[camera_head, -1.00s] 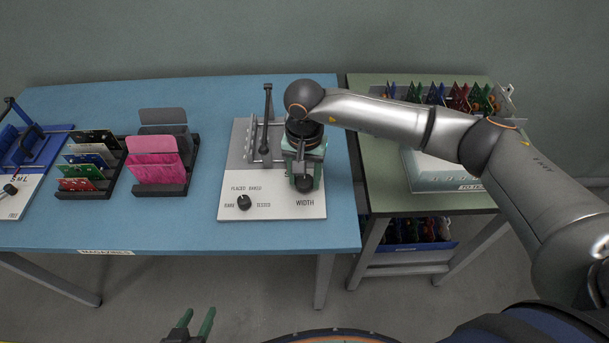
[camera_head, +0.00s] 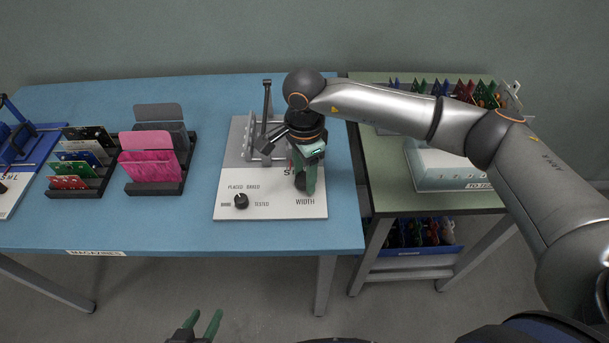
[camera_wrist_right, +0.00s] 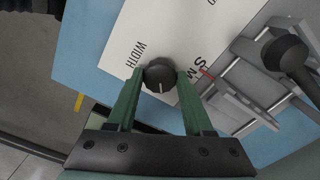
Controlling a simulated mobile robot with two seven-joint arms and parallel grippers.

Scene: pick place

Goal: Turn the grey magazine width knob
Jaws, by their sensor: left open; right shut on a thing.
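The grey magazine (camera_head: 237,138) stands on a white base plate (camera_head: 270,208) on the blue table. Its dark round width knob (camera_head: 301,182) sits by the printed word WIDTH. In the right wrist view the knob (camera_wrist_right: 160,74) shows a light pointer line, and the S and M marks lie to its right. My right gripper (camera_head: 304,186) points down at the knob; in the wrist view its green fingers (camera_wrist_right: 160,82) are shut on the knob, one on each side. My left gripper (camera_head: 205,322) is open and empty at the bottom edge, apart from the table.
A second dark knob (camera_head: 241,201) sits left of the width knob. A lever (camera_head: 266,105) stands upright on the magazine. Racks with pink boards (camera_head: 150,165) and coloured boards (camera_head: 75,168) stand to the left. A green side table (camera_head: 385,190) stands at right.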

